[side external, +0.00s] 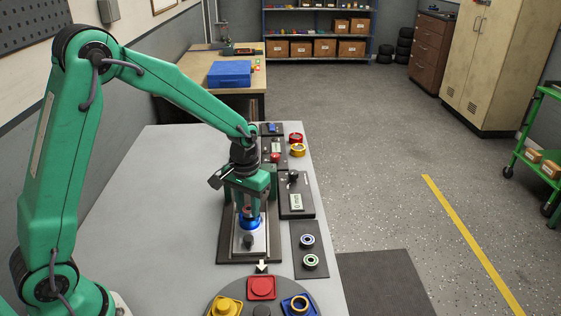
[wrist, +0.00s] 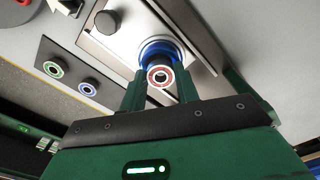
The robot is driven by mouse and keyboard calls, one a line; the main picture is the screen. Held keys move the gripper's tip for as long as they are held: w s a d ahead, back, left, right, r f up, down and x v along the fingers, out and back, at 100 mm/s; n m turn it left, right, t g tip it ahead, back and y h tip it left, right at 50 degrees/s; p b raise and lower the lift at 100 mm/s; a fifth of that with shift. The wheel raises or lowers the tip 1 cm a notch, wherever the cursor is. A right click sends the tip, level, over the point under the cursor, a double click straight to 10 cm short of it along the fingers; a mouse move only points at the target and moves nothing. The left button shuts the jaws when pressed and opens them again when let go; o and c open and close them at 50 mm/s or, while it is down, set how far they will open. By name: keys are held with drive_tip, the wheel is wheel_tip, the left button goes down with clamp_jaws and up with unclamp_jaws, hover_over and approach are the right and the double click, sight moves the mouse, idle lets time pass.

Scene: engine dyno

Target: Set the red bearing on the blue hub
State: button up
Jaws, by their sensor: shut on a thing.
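The red bearing (wrist: 160,77) is a small ring with a red face, held between the two fingers of my gripper (wrist: 161,88). The blue hub (wrist: 152,49) shows just behind it in the wrist view, on a silver plate. In the side view my gripper (side external: 246,205) points down over the blue hub (side external: 249,222), and a bit of the red bearing (side external: 245,209) shows between the fingers. The bearing is at or just above the hub's top. I cannot tell whether they touch, as the fingers partly hide the spot.
A dark mat with a blue-ringed bearing (side external: 307,240) and a green-ringed bearing (side external: 310,261) lies to the right. A dark knob (side external: 248,241) stands on the plate in front of the hub. A round tray (side external: 222,297) with coloured pieces is nearest. The table's left is clear.

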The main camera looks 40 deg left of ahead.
drive_tip(key=shift+f, duration=0.4)
idle(1.0)
drive_tip(key=o, duration=1.1)
drive_tip(key=shift+c, duration=0.2)
drive_tip(key=shift+r, duration=0.1)
wheel_tip(320, 180, up, 7)
idle(0.5)
idle(0.4)
